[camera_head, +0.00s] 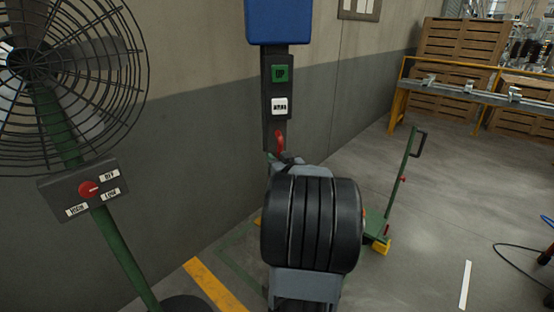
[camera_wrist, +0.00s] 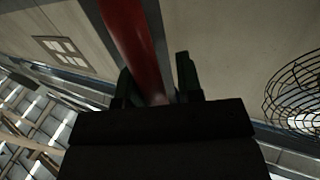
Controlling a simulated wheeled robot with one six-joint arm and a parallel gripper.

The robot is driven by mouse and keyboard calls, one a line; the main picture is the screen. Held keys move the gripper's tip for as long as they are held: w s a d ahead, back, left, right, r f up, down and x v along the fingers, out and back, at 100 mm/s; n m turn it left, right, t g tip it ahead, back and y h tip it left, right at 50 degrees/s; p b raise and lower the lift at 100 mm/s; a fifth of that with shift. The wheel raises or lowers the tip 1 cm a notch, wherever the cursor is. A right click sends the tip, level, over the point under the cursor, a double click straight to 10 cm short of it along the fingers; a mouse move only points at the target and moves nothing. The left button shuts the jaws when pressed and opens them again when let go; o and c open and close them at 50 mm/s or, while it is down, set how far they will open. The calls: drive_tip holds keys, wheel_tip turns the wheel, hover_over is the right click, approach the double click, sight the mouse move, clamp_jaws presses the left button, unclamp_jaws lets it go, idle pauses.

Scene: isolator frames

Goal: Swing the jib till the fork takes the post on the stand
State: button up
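A red bar (camera_wrist: 132,45) runs down the wrist view and passes between the two dark fingers of my gripper (camera_wrist: 156,85). A gap shows beside the right finger, so the fingers look apart rather than clamped. In the head view a red handle (camera_head: 279,142) hangs at the lower end of a dark upright panel, with my gripper (camera_head: 283,159) just below it and mostly hidden by my arm. I cannot make out a jib, a fork, or a post on a stand for certain in either view.
The dark panel (camera_head: 267,95) carries a blue box (camera_head: 279,20), a green sign and a white sign. A caged fan (camera_head: 62,75) stands left, with a control box (camera_head: 85,192). A green trolley (camera_head: 400,185) stands right, before a yellow-framed conveyor (camera_head: 460,88). Floor at right is mostly clear.

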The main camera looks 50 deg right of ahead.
drive_tip(key=p+v, duration=0.1)
drive_tip(key=v, duration=1.2)
drive_tip(key=shift+s, duration=0.4)
drive_tip(key=shift+a, duration=0.1)
drive_tip(key=s+d+f+m+g+h+p, duration=0.2)
drive_tip(key=s+d+f+m+g+h, duration=0.3)
drive_tip(key=g, duration=0.5)
drive_tip(key=w+a+r+n+g+y+p, duration=0.1)
drive_tip(key=w+a+r+n+y+p, duration=0.1)
drive_tip(key=a, duration=0.9)
drive_tip(key=w+a+r+n+g+y+p, duration=0.1)
drive_tip(key=a+r+n+y+p, duration=0.3)
drive_tip(key=a, duration=0.8)
drive_tip(key=w+a+r+n+g+y+p, duration=0.1)
drive_tip(key=w+a+r+n+y+p, duration=0.2)
drive_tip(key=a, duration=0.9)
wheel_tip(320, 180, up, 2)
drive_tip(key=y+p, duration=0.2)
drive_tip(key=p, duration=0.1)
drive_tip(key=shift+r+n+y+p, duration=0.2)
drive_tip(key=shift+n+y+p, duration=0.1)
drive_tip(key=shift+y+p, duration=0.1)
